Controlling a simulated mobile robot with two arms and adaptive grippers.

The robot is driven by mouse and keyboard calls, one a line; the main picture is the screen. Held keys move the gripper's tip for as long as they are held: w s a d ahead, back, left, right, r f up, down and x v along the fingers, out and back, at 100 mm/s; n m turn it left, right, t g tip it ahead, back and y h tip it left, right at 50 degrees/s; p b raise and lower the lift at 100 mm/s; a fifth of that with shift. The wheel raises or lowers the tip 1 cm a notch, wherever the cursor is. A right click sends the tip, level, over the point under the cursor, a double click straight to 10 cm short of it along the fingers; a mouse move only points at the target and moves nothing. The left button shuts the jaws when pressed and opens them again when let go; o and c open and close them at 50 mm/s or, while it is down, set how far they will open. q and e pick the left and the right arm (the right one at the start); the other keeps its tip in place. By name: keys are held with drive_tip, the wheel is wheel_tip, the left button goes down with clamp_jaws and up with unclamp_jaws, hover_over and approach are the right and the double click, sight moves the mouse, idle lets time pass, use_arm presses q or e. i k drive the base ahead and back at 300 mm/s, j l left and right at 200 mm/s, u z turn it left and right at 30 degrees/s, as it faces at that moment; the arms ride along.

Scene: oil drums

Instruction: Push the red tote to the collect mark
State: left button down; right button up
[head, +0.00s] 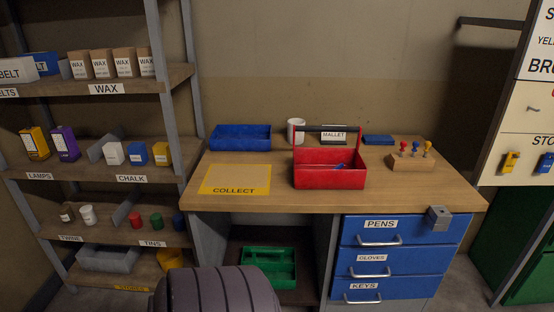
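The red tote (330,179) is an open box with a dark handle bar across its top. The collect mark (236,178) is a yellow-outlined rectangle labelled COLLECT on the left part of the desk. The mark is empty, and a strip of bare desk lies between it and the tote. Neither of my grippers is in view.
A blue bin (240,138) stands behind the mark. A white mug (296,130), a MALLET sign (334,135) and a flat blue item (378,140) are at the back. A wooden block with colored pegs (413,162) is right of the tote. Shelves (100,178) stand left.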

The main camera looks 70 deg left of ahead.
sight(313, 167)
drive_tip(key=k+u, duration=0.15)
drive_tip(key=u, duration=1.65)
